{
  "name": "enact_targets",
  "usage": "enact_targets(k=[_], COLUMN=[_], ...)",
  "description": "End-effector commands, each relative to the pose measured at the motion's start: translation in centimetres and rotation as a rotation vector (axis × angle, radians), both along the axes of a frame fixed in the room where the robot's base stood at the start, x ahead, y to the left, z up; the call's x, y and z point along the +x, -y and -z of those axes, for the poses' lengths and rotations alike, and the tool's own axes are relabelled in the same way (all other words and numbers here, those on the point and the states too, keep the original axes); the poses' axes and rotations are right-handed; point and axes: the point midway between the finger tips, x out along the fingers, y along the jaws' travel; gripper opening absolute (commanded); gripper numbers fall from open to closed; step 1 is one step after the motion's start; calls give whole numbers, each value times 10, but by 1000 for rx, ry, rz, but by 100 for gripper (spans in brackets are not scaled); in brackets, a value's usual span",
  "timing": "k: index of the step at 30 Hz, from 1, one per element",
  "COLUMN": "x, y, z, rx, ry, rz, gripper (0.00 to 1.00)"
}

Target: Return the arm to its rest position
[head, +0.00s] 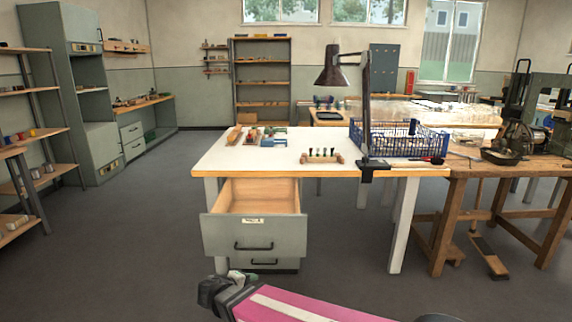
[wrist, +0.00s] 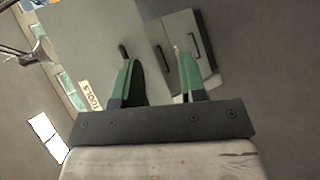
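My arm, in a pink cover with a white stripe, reaches in along the bottom of the head view. My gripper (head: 240,277) is at its left end, low in front of the open drawer (head: 254,234) and apart from it. In the wrist view my gripper (wrist: 158,80) shows two green fingers standing apart with nothing between them. The gripper is open and empty. The wrist view is tilted and shows grey cabinet fronts with dark handles and a TOOLS label (wrist: 90,95) beyond the fingers.
The white-topped workbench (head: 240,160) carries small tools, a block with upright handles (head: 321,156), a blue crate (head: 400,139) and a lamp (head: 333,75). The drawer sticks out toward me, its visible inside bare. A wooden bench (head: 470,165) stands right. Floor at left is clear.

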Motion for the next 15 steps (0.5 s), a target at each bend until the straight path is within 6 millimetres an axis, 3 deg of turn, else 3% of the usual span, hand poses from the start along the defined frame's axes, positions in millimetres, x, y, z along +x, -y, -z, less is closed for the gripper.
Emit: enact_targets(k=[3, 15], x=[12, 31], y=[39, 145], z=[7, 26], rx=[62, 317], ry=[-70, -268], rz=[97, 387], gripper=[38, 38])
